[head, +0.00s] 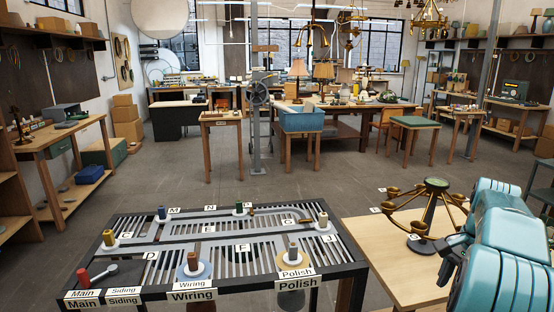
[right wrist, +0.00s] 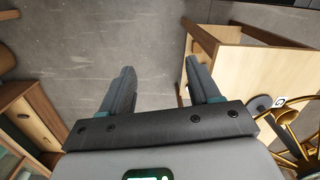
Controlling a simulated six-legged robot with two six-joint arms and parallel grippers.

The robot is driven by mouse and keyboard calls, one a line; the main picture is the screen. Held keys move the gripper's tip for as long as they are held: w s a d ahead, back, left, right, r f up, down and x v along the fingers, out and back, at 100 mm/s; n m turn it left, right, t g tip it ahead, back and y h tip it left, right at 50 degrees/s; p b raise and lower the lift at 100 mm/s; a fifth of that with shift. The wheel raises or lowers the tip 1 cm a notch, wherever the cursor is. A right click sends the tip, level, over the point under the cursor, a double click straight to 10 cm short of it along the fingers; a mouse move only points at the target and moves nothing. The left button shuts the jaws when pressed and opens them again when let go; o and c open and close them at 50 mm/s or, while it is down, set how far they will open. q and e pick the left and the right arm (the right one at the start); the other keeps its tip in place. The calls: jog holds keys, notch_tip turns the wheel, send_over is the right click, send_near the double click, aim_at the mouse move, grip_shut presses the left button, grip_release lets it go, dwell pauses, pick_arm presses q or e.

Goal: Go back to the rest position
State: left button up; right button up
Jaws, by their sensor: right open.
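My right gripper (right wrist: 160,68) is open in the right wrist view. Its two dark fingers stand apart with only grey floor between them, and it holds nothing. My teal right arm fills the lower right of the head view, over the right side of a wooden table (head: 388,262); its gripper cannot be made out there. My left gripper is not in view in either picture.
A brass lamp frame (head: 437,200) with several arms stands on the wooden table, close beside my right arm. A slotted dark table (head: 125,255) with labelled pegs and a red lever (head: 83,278) is in front. Open floor (head: 160,175) lies beyond.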

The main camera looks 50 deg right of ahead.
jog(key=w+f+n, duration=0.3)
jog(key=w+f, duration=0.7)
jog(key=f, duration=0.2)
jog(key=w+a+f+n+y, duration=0.2)
jog(key=w+a+f+n, duration=0.4)
jog(key=w+a+f, duration=0.75)
jog(key=w+a+f+n, duration=0.3)
jog(key=a+f, duration=0.2)
jog(key=a, duration=0.3)
jog(key=w+a+f+n, duration=0.2)
jog(key=a+f, duration=0.3)
jog(key=a, duration=0.3)
jog(key=s+a+f+n, duration=0.1)
jog(key=s+a+n, duration=0.2)
jog(key=a, duration=0.7)
jog(key=s+a+f+n+y, duration=0.1)
jog(key=s+a+n, duration=0.3)
jog(key=a, duration=0.5)
jog(key=shift+s+a+f+n+y, duration=0.3)
jog(key=shift+s+a+f, duration=0.05)
jog(key=shift+f, duration=0.45)
jog(key=shift+w, duration=0.1)
jog(key=c, duration=0.4)
jog(key=shift+o, duration=0.2)
jog(key=shift+d, duration=0.1)
